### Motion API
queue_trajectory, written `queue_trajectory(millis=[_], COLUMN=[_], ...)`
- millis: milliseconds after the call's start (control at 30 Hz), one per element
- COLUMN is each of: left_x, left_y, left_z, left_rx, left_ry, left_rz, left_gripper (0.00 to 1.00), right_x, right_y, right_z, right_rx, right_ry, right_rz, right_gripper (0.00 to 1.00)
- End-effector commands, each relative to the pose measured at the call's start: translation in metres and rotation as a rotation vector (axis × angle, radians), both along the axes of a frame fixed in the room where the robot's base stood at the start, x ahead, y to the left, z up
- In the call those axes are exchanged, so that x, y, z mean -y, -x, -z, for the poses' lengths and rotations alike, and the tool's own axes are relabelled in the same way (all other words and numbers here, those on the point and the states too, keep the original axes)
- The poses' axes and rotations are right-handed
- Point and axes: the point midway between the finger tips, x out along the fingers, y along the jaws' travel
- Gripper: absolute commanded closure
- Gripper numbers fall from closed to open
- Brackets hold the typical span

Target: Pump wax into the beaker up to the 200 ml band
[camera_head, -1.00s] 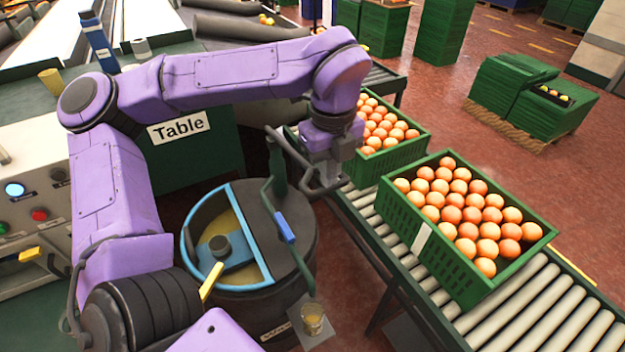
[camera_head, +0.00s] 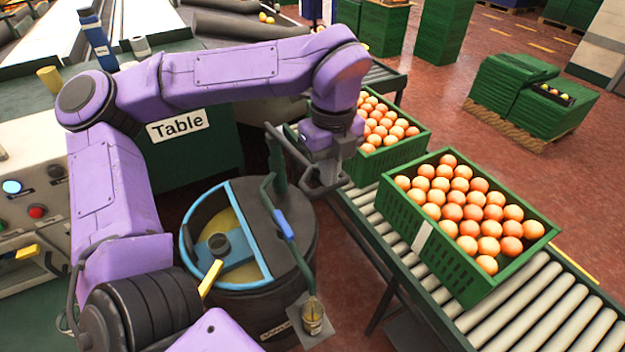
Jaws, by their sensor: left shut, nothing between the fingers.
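The dark round wax tank (camera_head: 297,250) has a blue rim, an open half with yellowish wax (camera_head: 238,225) and a yellow-handled tool across it. A green bent pipe with a blue sleeve (camera_head: 284,224) runs over the lid, its lower end just above the beaker. The small clear beaker (camera_head: 312,321) stands on a grey plate by the tank's front right. It holds some amber wax; its bands are too small to read. My left gripper (camera_head: 325,190) is shut and empty, beside the tank's back right, near the green upright lever (camera_head: 276,160). My right gripper is not seen.
A green crate of oranges (camera_head: 440,262) stands on the roller conveyor (camera_head: 535,310) to the right, with another crate (camera_head: 400,146) behind it. A control panel (camera_head: 30,190) is at the left, beside my left arm. A sign reading Table (camera_head: 178,125) hangs behind the tank.

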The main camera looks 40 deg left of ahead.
Motion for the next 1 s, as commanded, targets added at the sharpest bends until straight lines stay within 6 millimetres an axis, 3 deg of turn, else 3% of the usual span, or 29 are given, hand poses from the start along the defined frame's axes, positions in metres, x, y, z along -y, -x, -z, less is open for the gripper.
queue_trajectory(millis=[33,800,1000], left_x=[0.0,0.0,0.0], left_y=[0.0,0.0,0.0], left_z=[0.014,0.122,0.09], left_rx=[0.0,-0.001,0.002], left_ry=[0.0,0.0,0.0], left_rz=[0.0,0.0,0.0], left_gripper=[1.0,1.0,1.0], right_x=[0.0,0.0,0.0], right_y=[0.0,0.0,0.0], right_z=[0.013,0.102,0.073], right_rx=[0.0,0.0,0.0], right_ry=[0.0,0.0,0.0], right_rz=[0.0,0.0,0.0], right_gripper=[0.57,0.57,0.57])
